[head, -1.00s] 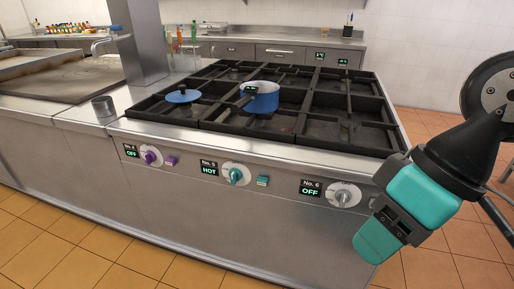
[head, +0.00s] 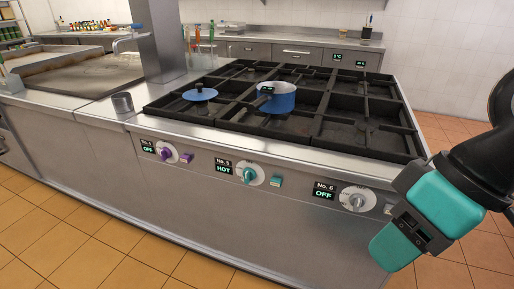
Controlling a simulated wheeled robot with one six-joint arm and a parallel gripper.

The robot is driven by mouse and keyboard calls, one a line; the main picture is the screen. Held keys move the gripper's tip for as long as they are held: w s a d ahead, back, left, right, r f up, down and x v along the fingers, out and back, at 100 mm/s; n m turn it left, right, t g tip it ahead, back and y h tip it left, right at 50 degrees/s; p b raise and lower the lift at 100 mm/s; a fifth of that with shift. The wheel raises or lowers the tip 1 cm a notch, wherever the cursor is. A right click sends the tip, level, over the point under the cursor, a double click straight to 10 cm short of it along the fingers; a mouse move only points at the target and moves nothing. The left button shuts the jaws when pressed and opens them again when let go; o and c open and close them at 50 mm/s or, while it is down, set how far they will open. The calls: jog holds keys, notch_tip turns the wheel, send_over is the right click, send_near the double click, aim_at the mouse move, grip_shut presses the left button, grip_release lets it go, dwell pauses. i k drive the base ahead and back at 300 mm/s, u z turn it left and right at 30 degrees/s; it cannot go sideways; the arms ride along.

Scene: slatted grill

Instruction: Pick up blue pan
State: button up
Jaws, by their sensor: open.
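The blue pan (head: 282,100), deep and pot-like with a light inside, stands upright on the black grates of the stove (head: 323,144). My gripper (head: 411,232), teal and dark, is at the lower right, in front of the stove's right end. It is well apart from the pan and holds nothing that I can see. Its fingertips are hard to make out.
The stove front has several knobs; the display by the teal knob (head: 249,175) reads HOT. A small metal pot (head: 122,103) stands on the counter left of the grates. A metal column (head: 163,45) rises behind. The tiled floor (head: 120,240) in front is clear.

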aim_at(274, 97)
jog(key=i, duration=1.05)
jog(key=u, duration=0.05)
